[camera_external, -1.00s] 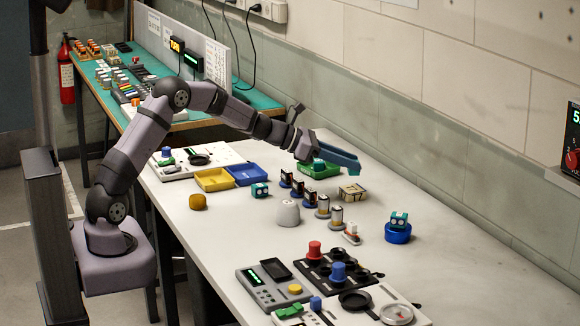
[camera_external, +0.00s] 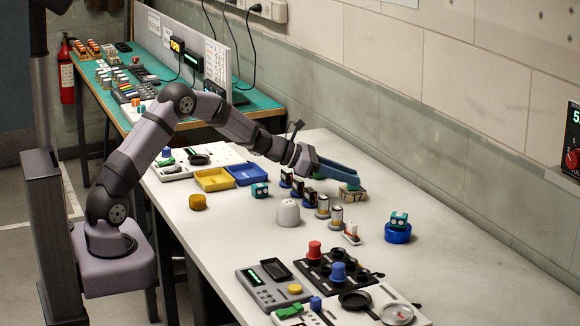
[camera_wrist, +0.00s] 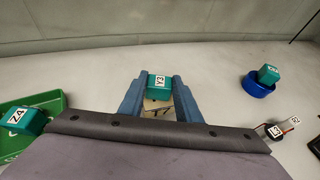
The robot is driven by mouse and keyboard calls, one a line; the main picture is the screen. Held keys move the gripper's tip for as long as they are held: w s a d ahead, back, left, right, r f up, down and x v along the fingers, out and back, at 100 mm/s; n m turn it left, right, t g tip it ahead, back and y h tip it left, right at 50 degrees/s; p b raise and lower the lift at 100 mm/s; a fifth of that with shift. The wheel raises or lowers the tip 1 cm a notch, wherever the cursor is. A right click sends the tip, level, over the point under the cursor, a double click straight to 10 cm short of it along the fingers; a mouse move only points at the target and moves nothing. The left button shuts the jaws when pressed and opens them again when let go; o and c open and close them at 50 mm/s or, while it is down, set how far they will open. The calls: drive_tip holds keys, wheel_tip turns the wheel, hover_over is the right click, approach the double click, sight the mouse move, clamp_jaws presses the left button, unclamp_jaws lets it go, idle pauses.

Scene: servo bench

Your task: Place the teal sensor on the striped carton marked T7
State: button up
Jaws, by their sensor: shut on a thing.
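My gripper (camera_external: 352,181) is shut on a teal block (camera_wrist: 159,82), whose white label seems to read Y3 in the wrist view. The block sits between the two blue fingers. A tan carton with dark markings (camera_external: 353,194) lies directly below the fingertips in the external view. Part of the carton (camera_wrist: 156,104) shows under the block in the wrist view. The block is over the carton, low and close to its top; I cannot tell whether they touch. I cannot read the carton's mark for certain.
Another teal block (camera_wrist: 268,74) sits on a blue round dish (camera_wrist: 257,88) to the right. A teal block labelled Z4 (camera_wrist: 22,119) is in a green tray (camera_wrist: 48,134) at left.

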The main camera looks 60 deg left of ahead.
drive_tip(key=o, duration=1)
drive_tip(key=shift+r, duration=0.1)
drive_tip(key=b+v, duration=0.1)
drive_tip(key=v, duration=1.1)
